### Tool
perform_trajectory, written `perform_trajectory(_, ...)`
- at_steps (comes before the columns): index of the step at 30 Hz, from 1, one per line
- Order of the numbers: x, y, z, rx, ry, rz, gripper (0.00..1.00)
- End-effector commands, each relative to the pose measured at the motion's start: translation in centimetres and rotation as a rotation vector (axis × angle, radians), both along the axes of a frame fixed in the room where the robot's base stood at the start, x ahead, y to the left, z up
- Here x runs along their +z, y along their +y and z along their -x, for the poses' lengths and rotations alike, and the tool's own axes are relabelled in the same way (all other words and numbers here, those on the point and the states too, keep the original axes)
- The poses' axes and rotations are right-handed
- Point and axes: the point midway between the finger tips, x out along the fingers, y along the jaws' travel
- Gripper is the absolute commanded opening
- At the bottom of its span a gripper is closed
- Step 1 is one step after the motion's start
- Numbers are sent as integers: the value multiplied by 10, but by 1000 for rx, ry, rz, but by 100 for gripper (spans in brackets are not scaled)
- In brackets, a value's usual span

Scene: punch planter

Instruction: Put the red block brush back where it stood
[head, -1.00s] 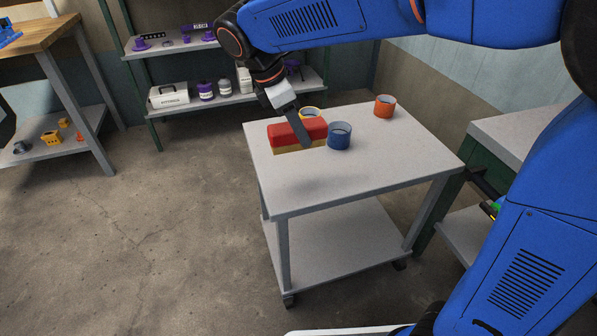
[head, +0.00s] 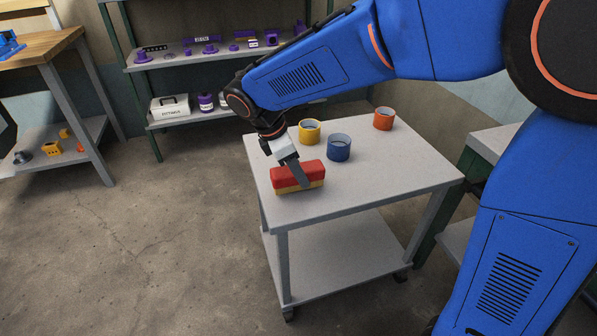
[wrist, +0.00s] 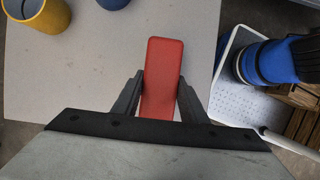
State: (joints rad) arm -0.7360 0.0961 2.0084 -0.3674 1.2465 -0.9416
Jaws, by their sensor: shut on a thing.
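The red block brush (head: 297,174) has a red top and a tan underside. It is at the near left part of the grey cart top (head: 380,186). My gripper (head: 302,178) is shut on it from above, one finger showing across its near side. In the wrist view the brush (wrist: 161,80) lies lengthwise between the two fingers of my gripper (wrist: 160,98). Whether its underside touches the cart top or hangs just above it, I cannot tell.
A yellow cup (head: 309,133), a blue cup (head: 339,149) and an orange cup (head: 384,119) stand behind the brush on the cart. The cart's front right is clear. A shelf (head: 200,50) with purple parts stands behind, and a grey-topped bench (head: 497,140) at right.

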Motion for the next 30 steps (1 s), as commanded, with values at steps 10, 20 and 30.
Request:
perform_trajectory(10,-3,0,0,0,-1,0,14)
perform_trajectory(20,-11,0,0,0,-1,0,14)
perform_trajectory(30,-13,0,0,0,-1,-1,58)
